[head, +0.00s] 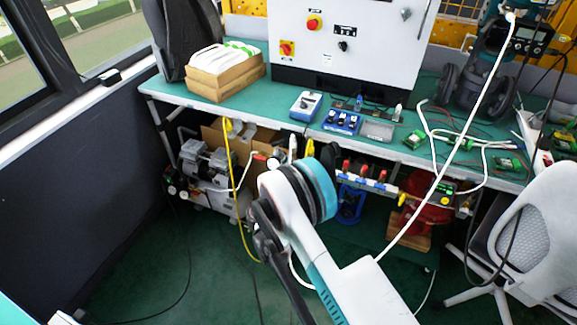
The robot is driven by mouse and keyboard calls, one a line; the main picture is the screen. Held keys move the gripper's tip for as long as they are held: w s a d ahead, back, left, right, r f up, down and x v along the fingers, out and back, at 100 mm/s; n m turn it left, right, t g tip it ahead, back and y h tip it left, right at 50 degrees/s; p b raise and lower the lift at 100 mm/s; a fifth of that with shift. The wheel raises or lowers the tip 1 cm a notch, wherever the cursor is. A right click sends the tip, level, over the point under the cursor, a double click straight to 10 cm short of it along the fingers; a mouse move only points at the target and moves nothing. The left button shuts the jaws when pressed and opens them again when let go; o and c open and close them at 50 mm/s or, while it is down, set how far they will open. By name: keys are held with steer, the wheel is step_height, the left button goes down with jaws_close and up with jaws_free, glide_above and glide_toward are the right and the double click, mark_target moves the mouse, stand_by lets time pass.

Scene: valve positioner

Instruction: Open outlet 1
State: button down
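A manifold (368,183) with several red-topped valves runs along the front of the bench, just below its top edge. One red valve handle (346,166) is at its left, and another (381,176) is further right. The numbers on the outlets are too small to read, so I cannot tell which is outlet 1 or how each handle is turned. My arm rises from the bottom of the view, and its teal-ringed joint stands left of the manifold in the picture. My gripper's fingers are not visible; the arm hides what is behind it.
The green bench (277,102) carries a white control box (352,45), small instruments and circuit boards. A compressor (207,172) stands below at left. A yellow hose (231,190) and white cables hang nearby. A white chair (540,235) stands at right. Some green floor is open at left.

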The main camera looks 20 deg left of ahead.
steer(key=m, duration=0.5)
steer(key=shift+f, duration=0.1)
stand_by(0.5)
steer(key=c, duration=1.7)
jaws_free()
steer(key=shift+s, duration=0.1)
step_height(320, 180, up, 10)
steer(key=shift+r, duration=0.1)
